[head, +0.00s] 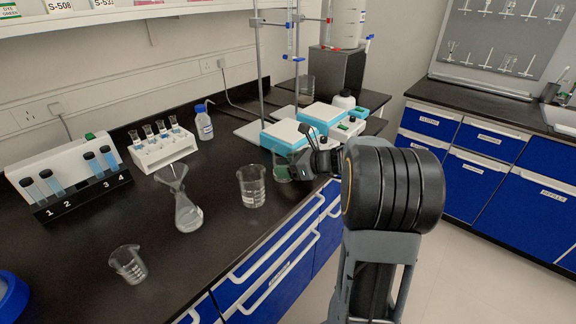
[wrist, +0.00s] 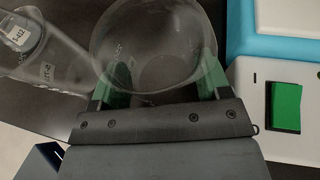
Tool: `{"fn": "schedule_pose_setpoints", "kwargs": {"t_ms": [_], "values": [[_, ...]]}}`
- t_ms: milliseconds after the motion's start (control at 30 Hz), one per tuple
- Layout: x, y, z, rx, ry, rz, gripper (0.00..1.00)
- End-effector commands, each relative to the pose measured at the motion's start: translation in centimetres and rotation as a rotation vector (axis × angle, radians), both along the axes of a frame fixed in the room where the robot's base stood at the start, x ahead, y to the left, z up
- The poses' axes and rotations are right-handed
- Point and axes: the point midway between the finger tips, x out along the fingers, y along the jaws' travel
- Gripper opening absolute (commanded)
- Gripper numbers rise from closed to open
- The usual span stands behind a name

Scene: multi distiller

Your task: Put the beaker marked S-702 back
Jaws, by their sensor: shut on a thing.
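My gripper (head: 300,164) is at the front edge of the black bench, shut on a clear glass beaker (head: 281,172). In the wrist view the round rim of this beaker (wrist: 150,40) lies between the two green-tinted fingers of my gripper (wrist: 158,84). I cannot read a mark on it, so I cannot tell whether it is S-702. I also cannot tell whether its base touches the bench. A second beaker (head: 251,188) with a white label stands just left of it. The wrist view shows that beaker (wrist: 55,68) with a label that looks like S-412.
A blue-and-white device (head: 285,137) with a green switch (wrist: 285,106) is close to my gripper. The front bench has free room.

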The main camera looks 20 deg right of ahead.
Motion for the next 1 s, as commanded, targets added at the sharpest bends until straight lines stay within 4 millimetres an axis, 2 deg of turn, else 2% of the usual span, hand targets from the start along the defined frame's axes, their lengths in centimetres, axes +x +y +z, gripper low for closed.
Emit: {"fn": "schedule_pose_setpoints", "kwargs": {"t_ms": [167, 200, 300, 633, 1000], "values": [[0.0, 0.0, -0.4, 0.000, 0.000, 0.000, 0.37], [0.0, 0.0, -0.4, 0.000, 0.000, 0.000, 0.72], [0.0, 0.0, -0.4, 0.000, 0.000, 0.000, 0.81], [-0.2, -0.2, 0.3, 0.000, 0.000, -0.001, 0.81], [-5.0, -4.0, 2.9, -0.002, -0.001, -0.005, 0.81]]}}
